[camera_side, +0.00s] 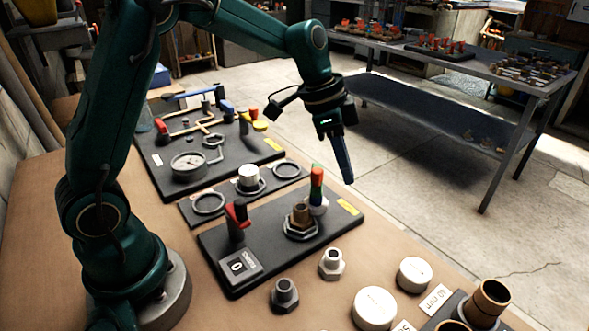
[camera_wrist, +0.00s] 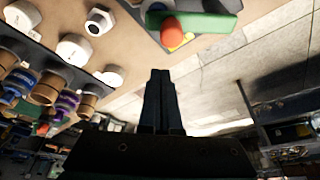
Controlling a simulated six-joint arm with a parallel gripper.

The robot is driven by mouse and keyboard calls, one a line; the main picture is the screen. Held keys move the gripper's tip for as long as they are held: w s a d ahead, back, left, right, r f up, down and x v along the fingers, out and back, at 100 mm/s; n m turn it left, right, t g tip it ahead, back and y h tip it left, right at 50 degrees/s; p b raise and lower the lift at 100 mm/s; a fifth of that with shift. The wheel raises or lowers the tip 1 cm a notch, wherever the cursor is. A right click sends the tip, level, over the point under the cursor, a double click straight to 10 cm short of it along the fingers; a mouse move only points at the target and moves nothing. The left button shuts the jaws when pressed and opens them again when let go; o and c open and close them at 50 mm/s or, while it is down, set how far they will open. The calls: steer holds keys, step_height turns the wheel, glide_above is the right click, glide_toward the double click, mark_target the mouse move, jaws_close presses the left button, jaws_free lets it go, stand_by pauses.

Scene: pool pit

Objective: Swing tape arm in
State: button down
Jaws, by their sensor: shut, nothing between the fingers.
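No part is plainly recognizable as a tape arm. A black board (camera_side: 270,268) on the bench carries a red-topped lever (camera_side: 237,216), a brass fitting with a hex base (camera_side: 300,222) and an upright green and orange-red post (camera_side: 317,182) on a white base. The wrist view shows a green bar (camera_wrist: 205,25) and an orange-red rounded end (camera_wrist: 174,33) near the top edge; whether they belong to that post I cannot tell. My gripper (camera_side: 348,180) is shut and empty, above and to the right of the post, apart from it. Its fingers (camera_wrist: 160,75) are together in the wrist view.
A strip with rings and a white cap (camera_side: 248,175), and a board with a gauge (camera_side: 188,163) and valves, lie behind. Loose fittings (camera_side: 332,263), white caps (camera_side: 375,307) and a copper-coloured pipe (camera_side: 490,300) stand in front. Open floor (camera_side: 420,180) lies to the right.

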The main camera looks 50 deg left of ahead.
steer(key=v, duration=1)
steer(key=shift+w, duration=0.2)
steer(key=shift+d, duration=0.1)
steer(key=s+d+r+n+t+y, duration=0.1)
steer(key=s+d+r+n+t, duration=0.15)
steer(key=s, duration=0.75)
steer(key=s+a+f+n+y, duration=0.1)
steer(key=s+a+f+n, duration=0.1)
steer(key=s+f+n, duration=0.4)
steer(key=shift+s+f+y, duration=0.3)
steer(key=shift+s+f, duration=0.4)
steer(key=shift+s, duration=0.3)
